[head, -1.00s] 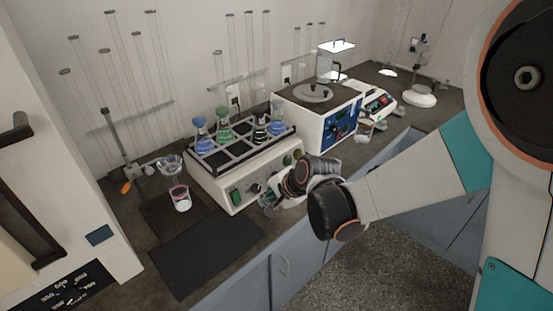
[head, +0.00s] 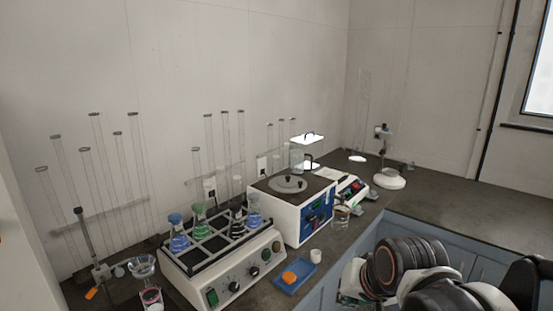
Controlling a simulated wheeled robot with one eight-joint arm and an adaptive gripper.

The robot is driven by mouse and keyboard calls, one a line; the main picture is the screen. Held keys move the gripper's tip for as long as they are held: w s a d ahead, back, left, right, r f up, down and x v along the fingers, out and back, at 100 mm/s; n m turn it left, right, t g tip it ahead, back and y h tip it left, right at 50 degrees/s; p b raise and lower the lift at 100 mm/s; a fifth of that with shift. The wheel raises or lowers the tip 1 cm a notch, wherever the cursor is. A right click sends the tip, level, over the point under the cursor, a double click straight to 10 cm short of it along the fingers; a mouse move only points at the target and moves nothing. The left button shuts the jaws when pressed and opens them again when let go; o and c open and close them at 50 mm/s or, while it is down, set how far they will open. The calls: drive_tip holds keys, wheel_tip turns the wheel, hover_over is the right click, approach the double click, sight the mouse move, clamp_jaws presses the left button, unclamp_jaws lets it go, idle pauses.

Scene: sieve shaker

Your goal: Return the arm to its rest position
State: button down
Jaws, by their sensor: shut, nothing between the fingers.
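My arm shows in the head view at the lower right, folded low in front of the blue cabinets. Its dark round joints and white links run along the bottom edge. My gripper (head: 350,288) is at the left end of the arm, small and partly hidden by the wrist. It is shut with nothing in it. It hangs beside the bench's front edge, apart from the things on the bench.
On the dark bench (head: 445,228) stand a shaker (head: 225,283) holding several flasks, a white machine with a blue panel (head: 317,217), and a balance (head: 350,188). A blue tray (head: 290,287) with an orange item, a white cup (head: 316,256) and a glass beaker (head: 341,218) sit near the front edge. The right bench is largely clear.

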drive_tip(key=s+d+r+n+h, duration=0.1)
drive_tip(key=s+d+n, duration=0.1)
drive_tip(key=s+d, duration=0.4)
drive_tip(key=s, duration=0.2)
drive_tip(key=shift+s+n+t+h, duration=0.3)
drive_tip(key=shift+n, duration=0.1)
idle(0.4)
